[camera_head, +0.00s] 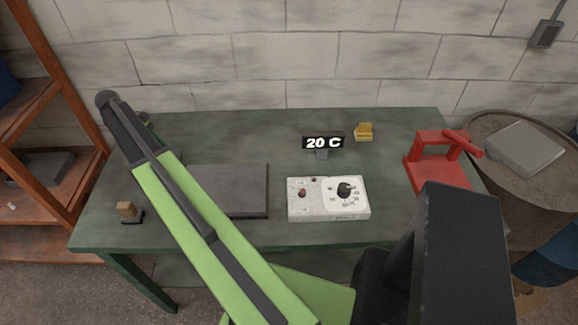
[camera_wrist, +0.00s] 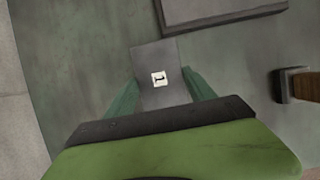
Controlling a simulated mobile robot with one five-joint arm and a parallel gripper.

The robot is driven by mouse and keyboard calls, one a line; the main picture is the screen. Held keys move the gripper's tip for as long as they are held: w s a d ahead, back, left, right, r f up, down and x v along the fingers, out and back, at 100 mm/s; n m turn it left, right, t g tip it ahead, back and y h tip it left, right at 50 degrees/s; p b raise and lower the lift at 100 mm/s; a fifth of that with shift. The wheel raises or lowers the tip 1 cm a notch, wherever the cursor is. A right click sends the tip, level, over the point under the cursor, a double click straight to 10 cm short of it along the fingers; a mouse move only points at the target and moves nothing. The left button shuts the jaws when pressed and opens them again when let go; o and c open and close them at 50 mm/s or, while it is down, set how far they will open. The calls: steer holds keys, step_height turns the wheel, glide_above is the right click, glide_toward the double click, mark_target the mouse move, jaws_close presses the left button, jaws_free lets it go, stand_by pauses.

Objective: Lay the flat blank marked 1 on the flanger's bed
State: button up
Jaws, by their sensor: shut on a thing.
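The flat blank marked 1 (camera_wrist: 158,62) is a small grey plate with a white "1" label, seen in the wrist view. My gripper (camera_wrist: 162,88) is shut on it, with a green finger on each side. The blank is above or at the green bench top; the height is hard to tell. In the head view my arm reaches to the bench's far left and hides the gripper and blank almost fully. A red device with a bar handle, apparently the flanger (camera_head: 438,178), stands at the bench's right end. Its flat red bed looks bare, though my arm covers its front.
A dark grey slab (camera_head: 245,190) lies mid-left on the bench (camera_head: 225,130), beside a white control box (camera_head: 328,207). A "20 C" display (camera_head: 323,143) and a yellow block (camera_head: 364,131) stand behind. A wooden-handled tool (camera_head: 127,211) sits front left. A drum (camera_head: 480,125) stands right.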

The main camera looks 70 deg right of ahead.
steer(key=shift+w+a, duration=0.25)
steer(key=shift+w, duration=0.15)
glide_toward(291, 163)
steer(key=shift+x, duration=1.15)
steer(key=b+x, duration=0.3)
steer(key=shift+s+f, duration=0.1)
steer(key=shift+f, duration=0.2)
steer(key=shift+f+b, duration=0.25)
steer(key=shift+b, duration=0.25)
steer(key=shift+r, duration=0.25)
steer(key=shift+f, duration=0.25)
steer(key=o, duration=1.7)
steer(key=shift+r, duration=0.1)
steer(key=shift+r, duration=0.1)
